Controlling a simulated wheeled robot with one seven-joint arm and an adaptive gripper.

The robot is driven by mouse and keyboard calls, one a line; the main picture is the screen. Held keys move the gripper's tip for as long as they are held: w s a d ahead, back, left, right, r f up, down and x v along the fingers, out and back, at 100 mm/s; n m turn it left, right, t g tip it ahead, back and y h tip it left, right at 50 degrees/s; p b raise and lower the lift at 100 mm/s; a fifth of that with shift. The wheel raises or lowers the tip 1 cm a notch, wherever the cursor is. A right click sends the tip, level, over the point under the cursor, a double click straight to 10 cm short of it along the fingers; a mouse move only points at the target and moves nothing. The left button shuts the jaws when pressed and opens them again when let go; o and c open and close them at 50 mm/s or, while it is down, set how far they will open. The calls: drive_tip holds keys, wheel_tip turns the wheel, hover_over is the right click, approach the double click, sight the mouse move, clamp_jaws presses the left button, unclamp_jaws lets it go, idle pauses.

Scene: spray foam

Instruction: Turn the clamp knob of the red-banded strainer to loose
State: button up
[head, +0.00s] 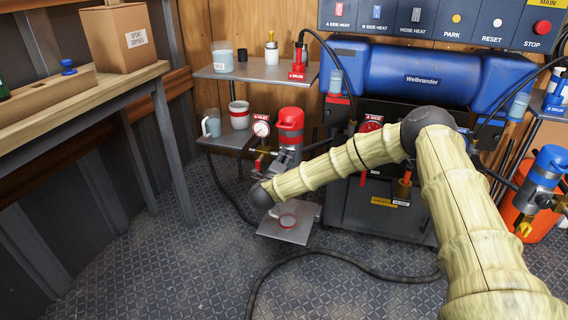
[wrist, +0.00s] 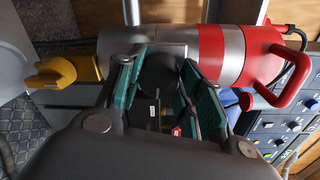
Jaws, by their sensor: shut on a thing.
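The red-banded strainer (head: 290,128) stands left of the blue machine, with a grey metal body and a red cap and handle. In the wrist view its grey and red body (wrist: 222,55) lies sideways across the top. My gripper (wrist: 160,70) has its teal finger pads on both sides of the black round clamp knob (wrist: 158,76), shut on it. The fingers and palm hide part of the knob, and I cannot tell its turn position. In the head view my arm reaches low in front of the strainer, and the fingers cannot be made out.
A yellow valve handle (wrist: 55,75) sits left of my fingers. A grey tray (head: 270,233) with a red-banded dish is below the strainer. A gauge (head: 261,129) and a small shelf with mugs stand to the left. A blue strainer (head: 546,168) is at far right. A hose crosses the floor.

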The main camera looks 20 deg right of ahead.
drive_tip(key=shift+s+d+f+m+b, duration=0.1)
drive_tip(key=shift+m+b, duration=0.45)
drive_tip(key=shift+m, duration=0.55)
drive_tip(key=shift+f+m+b, duration=0.1)
drive_tip(key=shift+m+b, duration=0.4)
drive_tip(key=shift+m, duration=0.6)
drive_tip(key=shift+r, duration=0.1)
drive_tip(key=o, duration=1)
drive_tip(key=shift+y, duration=0.3)
drive_tip(key=v, duration=1.2)
